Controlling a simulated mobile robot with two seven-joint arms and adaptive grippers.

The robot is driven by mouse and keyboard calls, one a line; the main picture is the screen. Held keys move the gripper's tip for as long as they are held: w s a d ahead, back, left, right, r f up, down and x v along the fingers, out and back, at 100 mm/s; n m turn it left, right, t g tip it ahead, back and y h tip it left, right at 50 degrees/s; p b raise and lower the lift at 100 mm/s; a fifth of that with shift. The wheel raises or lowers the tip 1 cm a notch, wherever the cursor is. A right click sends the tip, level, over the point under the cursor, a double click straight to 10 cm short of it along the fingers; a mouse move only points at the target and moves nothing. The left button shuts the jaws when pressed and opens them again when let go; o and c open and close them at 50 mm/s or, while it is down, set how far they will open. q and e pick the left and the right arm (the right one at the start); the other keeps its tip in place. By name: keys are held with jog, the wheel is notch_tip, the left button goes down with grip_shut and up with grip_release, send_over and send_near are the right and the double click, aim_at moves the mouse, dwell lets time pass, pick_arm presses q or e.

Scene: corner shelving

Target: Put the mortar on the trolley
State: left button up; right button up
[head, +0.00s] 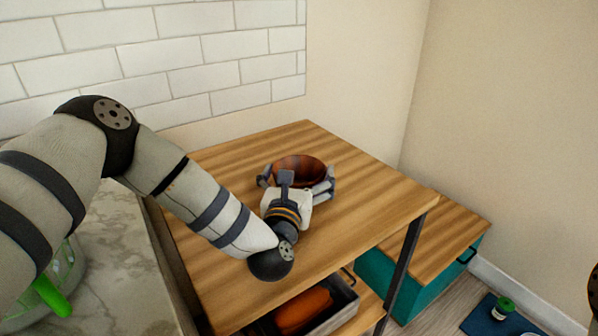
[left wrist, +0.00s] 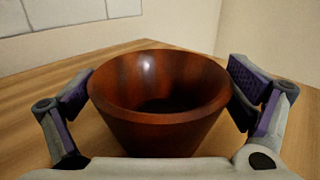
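The mortar appears as a reddish-brown wooden bowl (head: 299,169), upright on the wooden top of a black-framed shelf unit (head: 350,228). It fills the middle of the left wrist view (left wrist: 160,110). My left gripper (head: 297,180) reaches it from the near side, with one finger on each side of the bowl. The fingers are spread wide, close to the bowl's walls; I cannot tell whether they touch it. The gripper looks open in the left wrist view (left wrist: 160,92). No thing is clearly recognisable as the trolley. My right gripper is not in view.
Below the top, a grey tray (head: 346,304) holds an orange object (head: 303,308). A teal box with a wooden lid (head: 437,244) stands right. A blue mat (head: 486,321) with a green-lidded jar (head: 502,308) lies on the floor. A marble counter (head: 118,235) is left. Walls close the back.

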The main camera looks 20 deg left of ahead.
aim_at(295, 186)
pick_arm(q)
jog(key=shift+r, duration=0.1)
jog(key=shift+r, duration=0.35)
jog(key=s, duration=0.2)
jog(key=s+p, duration=0.1)
jog(key=s, duration=0.2)
jog(key=s+d+p, duration=0.1)
jog(key=s, duration=0.1)
jog(key=shift+s, duration=0.15)
jog(key=shift+s+f, duration=0.1)
jog(key=shift+f, duration=0.15)
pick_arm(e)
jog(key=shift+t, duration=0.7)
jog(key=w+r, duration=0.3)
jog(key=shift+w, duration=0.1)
